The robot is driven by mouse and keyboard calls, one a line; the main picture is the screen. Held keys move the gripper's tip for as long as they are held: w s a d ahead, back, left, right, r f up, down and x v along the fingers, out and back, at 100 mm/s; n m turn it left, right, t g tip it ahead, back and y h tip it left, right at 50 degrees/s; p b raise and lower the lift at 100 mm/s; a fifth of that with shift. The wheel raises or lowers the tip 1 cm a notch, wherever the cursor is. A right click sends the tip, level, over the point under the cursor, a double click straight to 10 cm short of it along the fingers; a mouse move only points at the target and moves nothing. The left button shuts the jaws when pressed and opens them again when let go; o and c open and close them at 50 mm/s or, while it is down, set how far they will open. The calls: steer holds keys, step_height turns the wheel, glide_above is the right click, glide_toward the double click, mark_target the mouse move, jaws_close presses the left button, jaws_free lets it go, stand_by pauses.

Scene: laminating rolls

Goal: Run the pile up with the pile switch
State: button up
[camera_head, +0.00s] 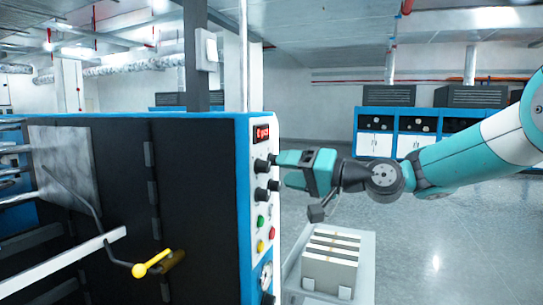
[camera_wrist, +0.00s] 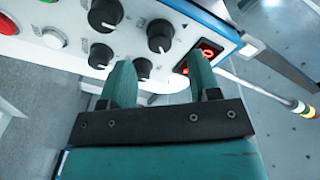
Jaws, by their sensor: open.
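The control panel (camera_head: 262,200) on the blue-edged machine carries a red lit display (camera_head: 261,133), black knobs (camera_head: 261,165) and coloured buttons (camera_head: 261,222). I cannot read which control is the pile switch. My gripper (camera_head: 279,170) is open at the panel's upper right side, its fingers pointing at the knobs. In the wrist view my open gripper (camera_wrist: 160,72) faces the panel. One black knob (camera_wrist: 160,36) shows just beyond the gap between the fingertips, and a smaller knob (camera_wrist: 143,68) is beside the left fingertip. The right finger partly covers the display (camera_wrist: 202,56). Contact cannot be told.
A stack of pale blocks (camera_head: 330,262) stands on a light tray (camera_head: 365,265) below my arm. A yellow-handled crank (camera_head: 152,263) juts from the machine's dark front. Blue cabinets (camera_head: 375,143) stand far back. The floor (camera_head: 440,240) at right is clear.

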mark_target(268, 168)
steer(key=shift+p+x, duration=0.75)
steer(key=shift+x, duration=1.6)
steer(key=shift+c, duration=0.2)
steer(key=c, duration=0.9)
